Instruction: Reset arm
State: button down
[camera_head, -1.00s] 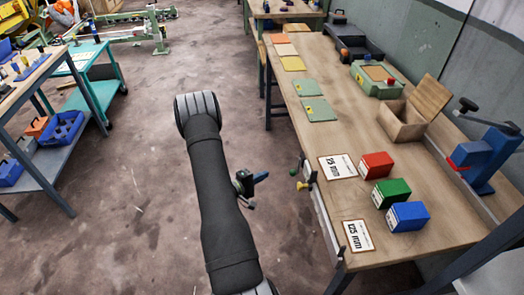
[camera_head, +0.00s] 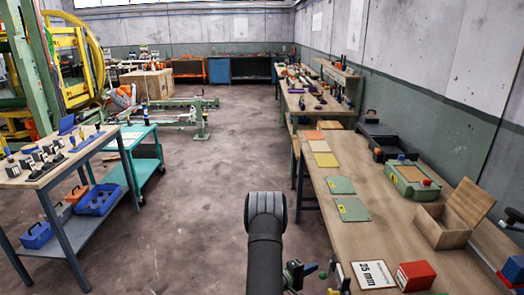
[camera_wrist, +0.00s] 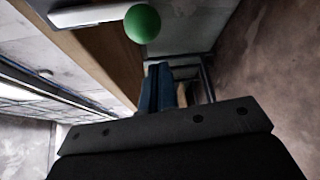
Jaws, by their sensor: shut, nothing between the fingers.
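My gripper (camera_head: 299,272) shows small near the bottom of the head view, beside the end of my black arm and just left of the right workbench's front edge. In the wrist view its blue fingers (camera_wrist: 160,88) are together with nothing between them. A green round knob (camera_wrist: 142,24) is near them there, next to the wooden bench edge.
The right workbench (camera_head: 335,215) bears a "25 mm" card (camera_head: 373,275), a red box (camera_head: 415,276), an open wooden box (camera_head: 442,225) and a green case (camera_head: 411,178). A teal cart (camera_head: 137,165) and a tool table (camera_head: 55,165) stand left. The floor between is clear.

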jog(key=s, duration=0.3)
jog(key=shift+d+r, duration=0.25)
jog(key=shift+d, duration=0.05)
